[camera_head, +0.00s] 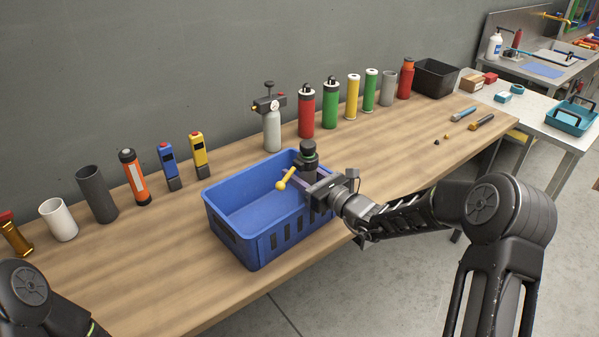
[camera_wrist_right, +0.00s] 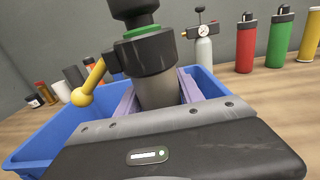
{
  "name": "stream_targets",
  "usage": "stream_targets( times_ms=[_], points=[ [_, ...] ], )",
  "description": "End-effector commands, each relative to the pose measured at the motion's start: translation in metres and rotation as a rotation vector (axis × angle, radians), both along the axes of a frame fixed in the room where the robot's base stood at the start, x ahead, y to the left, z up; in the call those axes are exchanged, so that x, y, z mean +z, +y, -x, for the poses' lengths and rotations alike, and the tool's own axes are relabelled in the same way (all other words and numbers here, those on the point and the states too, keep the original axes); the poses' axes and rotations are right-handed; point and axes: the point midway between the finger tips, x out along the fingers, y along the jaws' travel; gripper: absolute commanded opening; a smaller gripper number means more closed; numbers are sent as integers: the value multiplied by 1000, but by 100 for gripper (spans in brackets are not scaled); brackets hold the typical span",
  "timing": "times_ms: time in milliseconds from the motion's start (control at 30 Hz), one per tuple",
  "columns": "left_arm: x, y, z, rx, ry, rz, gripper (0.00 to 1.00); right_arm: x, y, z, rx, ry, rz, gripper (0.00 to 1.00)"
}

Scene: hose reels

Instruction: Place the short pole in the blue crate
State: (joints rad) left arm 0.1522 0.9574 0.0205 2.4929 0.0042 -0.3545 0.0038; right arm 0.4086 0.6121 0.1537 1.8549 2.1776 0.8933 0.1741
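The blue crate (camera_head: 280,240) stands on the wooden table near its front edge, and no objects show in its visible part. My right gripper (camera_head: 303,184) is over the crate's right side, shut on a short dark pole (camera_head: 308,152) with a green ring and a yellow ball-ended lever. In the right wrist view the pole (camera_wrist_right: 156,92) is upright between the lavender fingers, with the crate's blue rim (camera_wrist_right: 30,158) around and below. The pole's lower end is hidden. Of my left arm only a joint shows at lower left; its gripper is out of view.
Behind the crate stand a grey gas bottle with gauge (camera_head: 272,130), a red bottle (camera_head: 306,115) and a green bottle (camera_head: 330,105). Several tubes and torches line the back edge on the left. A black bin (camera_head: 437,78) is at far right. The table's front left is clear.

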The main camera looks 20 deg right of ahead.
Motion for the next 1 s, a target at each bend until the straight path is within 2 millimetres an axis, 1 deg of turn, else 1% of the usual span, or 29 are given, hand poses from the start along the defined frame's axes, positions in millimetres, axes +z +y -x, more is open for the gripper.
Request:
stream_targets(
  times_ms=[33,200,567,667,767,1000],
  points=[
    [1,0,0,0,0,0,73,1,0,0,0,0,0,49],
    [1,0,0,0,0,0,73,1,0,0,0,0,0,62],
    [4,0,0,0,1,-1,73,4,-1,1,0,0,0,62],
    [-2,0,0,0,0,0,73,1,-6,10,-1,1,2,62],
    [-7,0,-1,-1,-2,2,73,1,-13,24,-2,0,1,62],
    [-19,-1,-2,-2,-7,5,73,0,-36,69,-3,0,1,62]
  ],
)
